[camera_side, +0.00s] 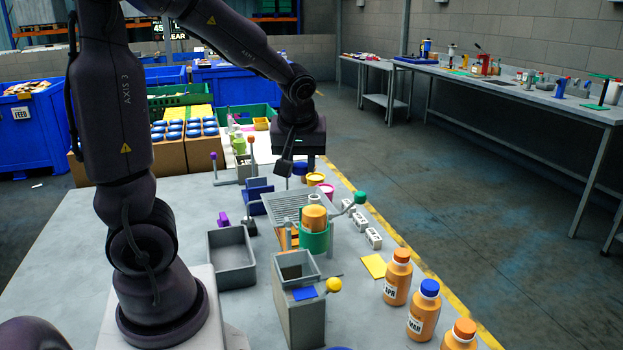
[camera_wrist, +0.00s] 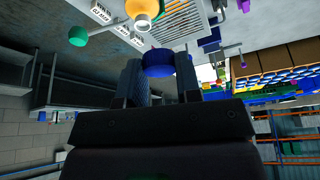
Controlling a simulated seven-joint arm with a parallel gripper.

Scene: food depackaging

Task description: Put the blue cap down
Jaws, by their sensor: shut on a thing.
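The blue cap (camera_wrist: 158,63) is between the two fingers of my gripper (camera_wrist: 160,80) in the wrist view, and the gripper is shut on it. In the side view my gripper (camera_side: 293,172) hangs at the far end of the table, and the blue cap (camera_side: 300,168) shows beside the fingers. Near it on the table are a yellow round piece (camera_side: 315,179) and a pink-rimmed piece (camera_side: 326,190). Whether the cap touches the table there is unclear.
An orange bottle (camera_side: 314,217) without a visible cap stands in a green holder (camera_side: 315,243) beside a slatted grate (camera_side: 283,206). A lever with a green knob (camera_side: 360,198) rises to its right. A grey tray (camera_side: 231,274) and capped orange bottles (camera_side: 424,315) stand nearer.

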